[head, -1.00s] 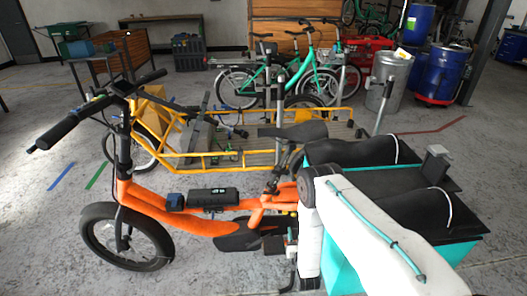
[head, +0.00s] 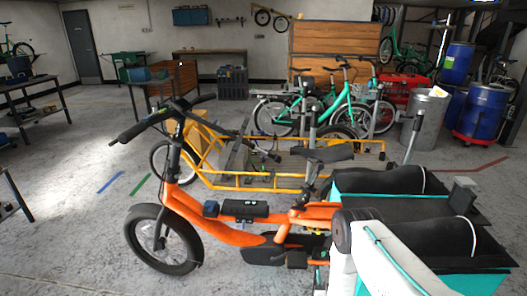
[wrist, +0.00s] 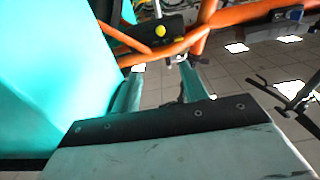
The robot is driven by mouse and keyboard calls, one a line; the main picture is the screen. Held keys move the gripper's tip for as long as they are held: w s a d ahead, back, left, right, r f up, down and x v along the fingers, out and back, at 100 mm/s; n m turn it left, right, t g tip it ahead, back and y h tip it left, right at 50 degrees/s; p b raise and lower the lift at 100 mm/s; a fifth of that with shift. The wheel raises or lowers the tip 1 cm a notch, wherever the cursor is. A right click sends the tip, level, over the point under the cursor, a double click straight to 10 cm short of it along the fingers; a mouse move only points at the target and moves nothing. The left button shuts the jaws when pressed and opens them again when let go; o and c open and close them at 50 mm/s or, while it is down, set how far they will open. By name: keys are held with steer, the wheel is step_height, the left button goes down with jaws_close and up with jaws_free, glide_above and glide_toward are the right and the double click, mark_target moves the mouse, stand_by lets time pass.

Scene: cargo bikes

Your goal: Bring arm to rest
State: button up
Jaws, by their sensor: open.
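In the head view my white arm (head: 375,258) with a teal cable comes in at the lower right, bent in front of the cargo bike's rear. My gripper cannot be made out clearly there. In the wrist view my gripper (wrist: 160,76) shows two teal fingers apart on a dark mount, with nothing held between them. Orange bike tubing (wrist: 165,48) passes just beyond the fingertips. Whether the fingers touch it I cannot tell. A large teal panel (wrist: 45,70) stands close at the left of the fingers.
An orange cargo bike (head: 225,233) with teal and black rear boxes (head: 375,183) stands right in front. A yellow-framed cargo bike (head: 235,181) is behind it. Teal bikes (head: 270,115), a metal bin (head: 424,118) and blue barrels (head: 482,112) stand farther back.

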steer(key=s+f+g, duration=0.5)
steer(key=f+g, duration=0.2)
steer(key=f, duration=0.2)
steer(key=s+r+g, duration=0.4)
steer(key=r, duration=0.9)
steer(key=s+r+g+y, duration=0.1)
steer(key=s+r+g, duration=0.25)
steer(key=r, duration=0.85)
steer(key=s+r+g, duration=0.3)
steer(key=r+g, duration=0.2)
steer(key=r, duration=0.8)
steer(key=s+r+t, duration=0.1)
steer(key=s+r, duration=1.2)
steer(key=r, duration=0.2)
steer(key=s+d+r+t, duration=0.1)
steer(key=s+r+t, duration=0.1)
steer(key=s+r, duration=1)
step_height(320, 180, up, 4)
steer(key=shift+s+f+n, duration=0.1)
steer(key=shift+s+n, duration=0.25)
steer(key=shift+n, duration=0.05)
steer(key=shift+d, duration=0.1)
